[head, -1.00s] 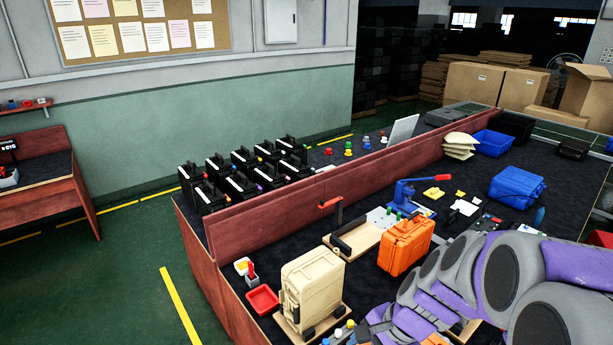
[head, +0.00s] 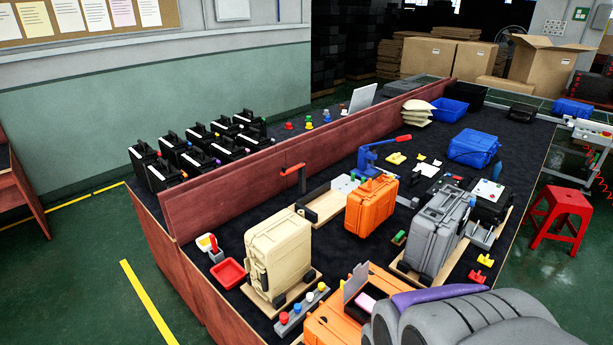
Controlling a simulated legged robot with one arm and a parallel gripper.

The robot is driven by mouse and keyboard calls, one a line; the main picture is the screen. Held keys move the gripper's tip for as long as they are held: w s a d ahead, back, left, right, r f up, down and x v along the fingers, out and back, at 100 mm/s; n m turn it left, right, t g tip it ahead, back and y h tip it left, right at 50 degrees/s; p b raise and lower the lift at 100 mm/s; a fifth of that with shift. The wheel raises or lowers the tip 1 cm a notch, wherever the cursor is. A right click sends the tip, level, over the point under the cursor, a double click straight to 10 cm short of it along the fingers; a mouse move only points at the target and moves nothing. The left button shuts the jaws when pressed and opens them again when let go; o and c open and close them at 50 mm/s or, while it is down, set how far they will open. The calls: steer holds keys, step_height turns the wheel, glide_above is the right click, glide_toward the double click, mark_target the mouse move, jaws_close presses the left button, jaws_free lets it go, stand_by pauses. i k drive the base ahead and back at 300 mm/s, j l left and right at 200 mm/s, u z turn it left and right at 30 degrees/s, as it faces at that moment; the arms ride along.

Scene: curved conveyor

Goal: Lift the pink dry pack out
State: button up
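A pink piece (head: 367,304), likely the dry pack, shows in a dark recess of an open orange case (head: 325,322) at the bottom middle of the head view. Only its top shows. A grey plate (head: 356,281) stands up at the recess's back edge. My grey and purple arm reaches in from the lower right and covers the right side of this case. My gripper is not visible, so its hold and its distance from the pink piece cannot be seen.
A beige case (head: 278,250), a closed orange case (head: 371,205) and a grey case (head: 437,232) stand behind on the dark bench. A button strip (head: 302,310) lies left of the open case. A red stool (head: 562,218) stands on the floor at right.

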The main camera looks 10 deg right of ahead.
mark_target(364, 301)
steer(key=z, duration=0.45)
steer(key=j+z, duration=0.25)
steer(key=z, duration=0.2)
steer(key=j+z, duration=0.3)
steer(key=z, duration=0.2)
steer(key=k+j+z, duration=0.1)
steer(key=j+z, duration=0.15)
steer(key=z, duration=0.2)
